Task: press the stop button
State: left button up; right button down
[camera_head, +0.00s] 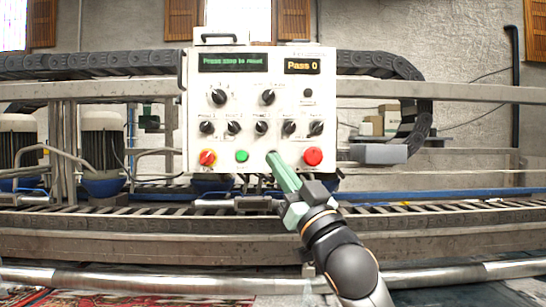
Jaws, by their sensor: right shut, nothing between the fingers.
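The control panel (225,110) is a white box facing me, with a display reading "Press stop to reset" and another reading "Pass 0". Small labels are too blurred to read, so I cannot tell which is marked stop. My right gripper (274,160) is shut and empty, its green fingers pointing up at the lower panel between the green and large red buttons. It may hide a control behind its tip; contact cannot be told. My left gripper is out of view.
Several black knobs (261,128) sit above the lower row. A cable chain (95,62) and metal rails (470,94) run behind the panel. A conveyor frame (150,240) crosses below, with a patterned rug (130,299) at the bottom left.

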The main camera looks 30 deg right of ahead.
jog(key=w+d+p, duration=0.1)
jog(key=w+d, duration=0.3)
jog(key=w, duration=0.3)
jog(key=shift+w+d+p, duration=0.25)
jog(key=shift+w+p, duration=0.05)
jog(key=shift+p, duration=0.05)
jog(key=shift+w+d, duration=0.1)
dwell(1.8)
jog(key=shift+w+d+p, duration=0.15)
jog(key=shift+w+p, duration=0.1)
jog(key=shift+p, duration=0.05)
